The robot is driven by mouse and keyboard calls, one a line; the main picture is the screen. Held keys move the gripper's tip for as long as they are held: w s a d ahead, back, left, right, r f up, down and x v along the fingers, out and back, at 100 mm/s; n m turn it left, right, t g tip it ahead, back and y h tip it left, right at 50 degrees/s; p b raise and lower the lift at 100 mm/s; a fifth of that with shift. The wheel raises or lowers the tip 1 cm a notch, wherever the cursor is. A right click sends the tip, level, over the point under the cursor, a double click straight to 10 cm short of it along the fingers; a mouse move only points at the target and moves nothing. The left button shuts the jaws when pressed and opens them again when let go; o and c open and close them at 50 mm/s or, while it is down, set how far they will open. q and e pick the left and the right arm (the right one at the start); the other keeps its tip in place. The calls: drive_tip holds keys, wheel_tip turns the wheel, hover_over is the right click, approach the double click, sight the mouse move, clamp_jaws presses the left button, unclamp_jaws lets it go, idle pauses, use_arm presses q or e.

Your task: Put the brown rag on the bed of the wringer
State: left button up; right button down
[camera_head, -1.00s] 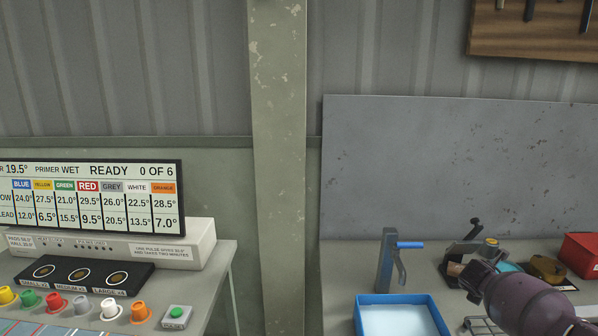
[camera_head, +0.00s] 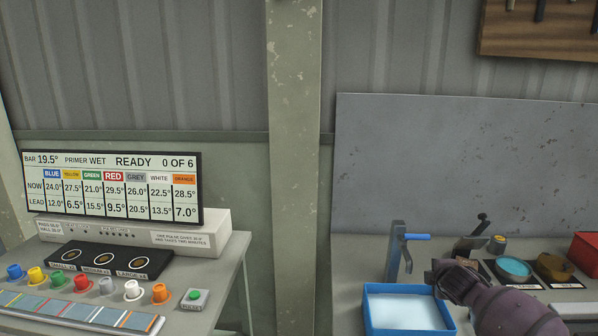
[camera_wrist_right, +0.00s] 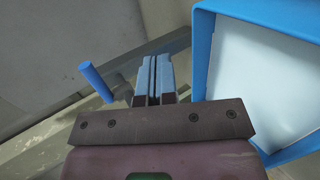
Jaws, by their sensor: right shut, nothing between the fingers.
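A brown item (camera_head: 556,266), which could be the brown rag, lies on a labelled dark card on the right bench; whether it is cloth is unclear. A grey post with a blue crank handle (camera_head: 416,237) stands behind a blue-rimmed tray (camera_head: 372,318); it may be part of the wringer, but no bed can be made out. In the right wrist view the handle (camera_wrist_right: 97,82) is left of my right gripper (camera_wrist_right: 155,68), and the tray (camera_wrist_right: 203,60) is to its right. The gripper is shut and empty. In the head view my right wrist hides its fingertips. My left gripper is out of view.
A teal item (camera_head: 513,267) lies left of the brown one. A red box (camera_head: 585,250) is at the right edge. On the left bench are a display (camera_head: 112,187), coloured knobs and a green button (camera_head: 194,295). A gap separates the benches.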

drive_tip(key=s+a+f+m+t+y+b, duration=0.1)
drive_tip(key=s+a+f+m+y, duration=0.25)
drive_tip(key=s+a, duration=0.4)
drive_tip(key=s+a+f+m+t+y, duration=0.2)
drive_tip(key=s+a+m, duration=0.3)
drive_tip(key=s+a, duration=0.25)
drive_tip(key=s+d+f+m+g+h+b, duration=0.1)
drive_tip(key=s+f+m, duration=0.2)
drive_tip(key=s, duration=1)
drive_tip(key=s+d+f+m+g+h, duration=0.1)
drive_tip(key=s+f+m, duration=0.3)
drive_tip(key=s+f, duration=0.4)
drive_tip(key=s+d+h, duration=0.1)
drive_tip(key=s, duration=0.4)
drive_tip(key=shift+s+d+f+g+b, duration=0.2)
drive_tip(key=shift+s+f+g+b, duration=0.05)
drive_tip(key=shift+f+g+b, duration=0.15)
